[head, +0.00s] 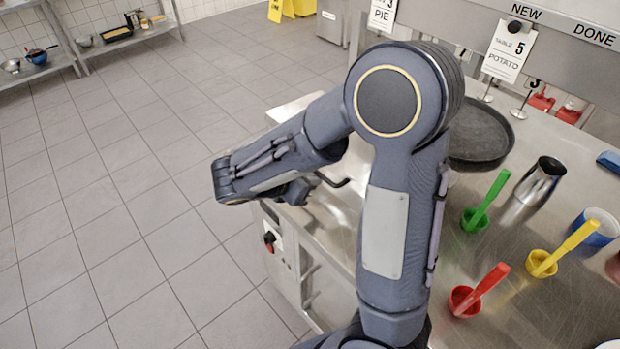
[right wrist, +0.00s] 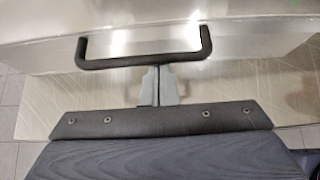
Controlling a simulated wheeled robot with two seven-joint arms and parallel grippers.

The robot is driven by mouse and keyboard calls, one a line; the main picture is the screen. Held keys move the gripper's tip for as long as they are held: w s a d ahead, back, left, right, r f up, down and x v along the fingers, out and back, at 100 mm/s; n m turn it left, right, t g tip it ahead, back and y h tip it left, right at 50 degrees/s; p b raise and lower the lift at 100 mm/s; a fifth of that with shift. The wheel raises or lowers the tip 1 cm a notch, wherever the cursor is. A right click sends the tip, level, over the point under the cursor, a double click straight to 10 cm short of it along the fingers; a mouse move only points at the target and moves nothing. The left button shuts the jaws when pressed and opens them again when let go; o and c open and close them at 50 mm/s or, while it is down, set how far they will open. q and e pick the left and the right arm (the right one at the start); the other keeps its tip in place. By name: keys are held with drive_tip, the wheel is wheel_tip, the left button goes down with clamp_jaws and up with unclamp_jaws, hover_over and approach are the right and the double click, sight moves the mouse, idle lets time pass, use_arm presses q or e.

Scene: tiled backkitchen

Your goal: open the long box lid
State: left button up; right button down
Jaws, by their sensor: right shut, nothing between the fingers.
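The long box (right wrist: 250,62) is pale and metallic and fills the upper part of the right wrist view. Its lid (right wrist: 235,22) has a black bar handle (right wrist: 110,63), which also shows in the head view (head: 334,182), partly behind my arm. My right gripper (right wrist: 155,84) is shut and empty, its fingertips close below the middle of the handle bar. I cannot tell whether they touch it. In the head view my right gripper (head: 300,190) is mostly hidden by my own arm and points toward the handle. My left gripper is not in view.
The steel counter (head: 500,235) holds a black round pan (head: 480,135), a metal cup (head: 542,182) and green (head: 475,219), yellow (head: 542,263) and red (head: 465,300) cups with sticks. The tiled floor (head: 110,200) at left is clear.

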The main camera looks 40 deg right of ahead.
drive_tip(key=d+r+y+p, duration=0.1)
drive_tip(key=d+r+p, duration=0.3)
drive_tip(key=r+p, duration=0.85)
drive_tip(key=w+d+r+y, duration=0.1)
drive_tip(key=d+r+y, duration=0.3)
drive_tip(key=d, duration=0.5)
drive_tip(key=w+d+r+g+y, duration=0.1)
drive_tip(key=d+r+y, duration=0.3)
drive_tip(key=d+r, duration=0.5)
drive_tip(key=shift+d+r+y+b, duration=0.2)
drive_tip(key=shift+d+y+b, duration=0.15)
drive_tip(key=shift+y, duration=0.05)
